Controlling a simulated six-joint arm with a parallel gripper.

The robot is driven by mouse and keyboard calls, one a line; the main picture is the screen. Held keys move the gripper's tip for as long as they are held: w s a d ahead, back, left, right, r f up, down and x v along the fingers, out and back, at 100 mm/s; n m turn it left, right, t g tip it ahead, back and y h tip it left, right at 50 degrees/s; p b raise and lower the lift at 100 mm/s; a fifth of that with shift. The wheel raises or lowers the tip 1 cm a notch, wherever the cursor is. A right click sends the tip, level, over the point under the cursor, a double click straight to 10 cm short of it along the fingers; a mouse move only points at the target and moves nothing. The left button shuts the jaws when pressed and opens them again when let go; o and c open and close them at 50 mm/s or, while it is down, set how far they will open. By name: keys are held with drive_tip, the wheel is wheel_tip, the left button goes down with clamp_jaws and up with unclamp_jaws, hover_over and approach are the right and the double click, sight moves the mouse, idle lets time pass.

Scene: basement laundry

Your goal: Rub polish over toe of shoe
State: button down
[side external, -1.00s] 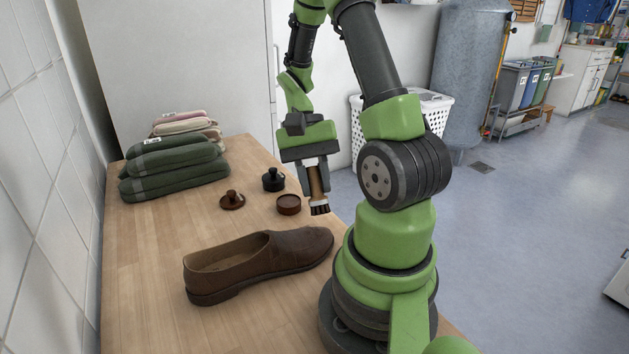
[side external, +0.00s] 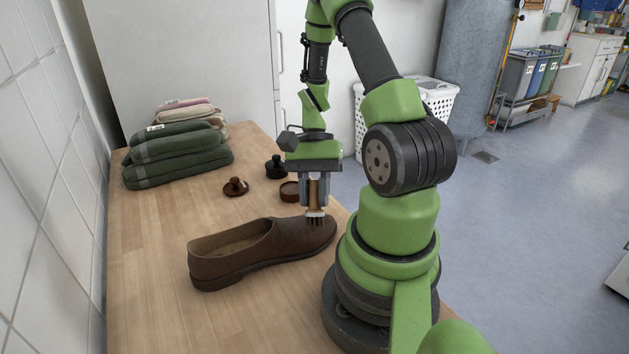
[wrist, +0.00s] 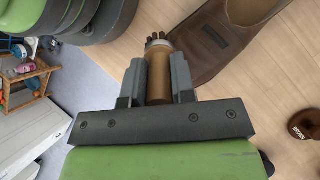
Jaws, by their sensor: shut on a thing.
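A brown leather shoe (side external: 252,247) lies on the wooden table, its toe to the right in the side external view. My gripper (side external: 314,200) is shut on the wooden handle of a small brush (side external: 314,213), which points down with dark bristles. The bristles are at the top of the shoe's toe and look to touch it, though the exact contact is hard to tell. In the wrist view the brush (wrist: 159,70) sits between both fingers (wrist: 157,85), beside part of the shoe (wrist: 212,40). A round brown tin (side external: 290,190) stands behind the toe.
A brown knobbed lid (side external: 235,187) and a black knobbed pot (side external: 275,167) stand behind the shoe. Folded green towels (side external: 178,158) are stacked at the back left. The wooden table (side external: 150,260) is clear left of the shoe. My base stands at the right.

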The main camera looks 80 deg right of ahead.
sight(314, 186)
wheel_tip(314, 186, down, 2)
drive_tip(key=shift+w+d+f, duration=0.1)
drive_tip(key=shift+d+f, duration=0.05)
drive_tip(key=shift+f, duration=0.05)
drive_tip(key=shift+w+d+r, duration=0.25)
drive_tip(key=shift+w+d, duration=0.05)
drive_tip(key=shift+w, duration=0.05)
drive_tip(key=shift+w+d+r, duration=0.15)
drive_tip(key=shift+w+d, duration=0.6)
drive_tip(key=shift+w, duration=0.1)
drive_tip(key=shift+w+d, duration=0.5)
drive_tip(key=shift+w+d+f, duration=0.45)
drive_tip(key=shift+w+d, duration=0.05)
drive_tip(key=shift+w, duration=0.05)
drive_tip(key=shift+s+a+r, duration=0.25)
drive_tip(key=shift+s+a, duration=0.2)
drive_tip(key=shift+s, duration=0.05)
drive_tip(key=shift+s+a+r, duration=0.25)
drive_tip(key=shift+s+a, duration=0.95)
drive_tip(key=shift+s, duration=0.1)
drive_tip(key=shift+s+a+f, duration=0.3)
drive_tip(key=shift+s+a, duration=0.2)
drive_tip(key=shift+s, duration=0.05)
drive_tip(key=shift+r, duration=4.15)
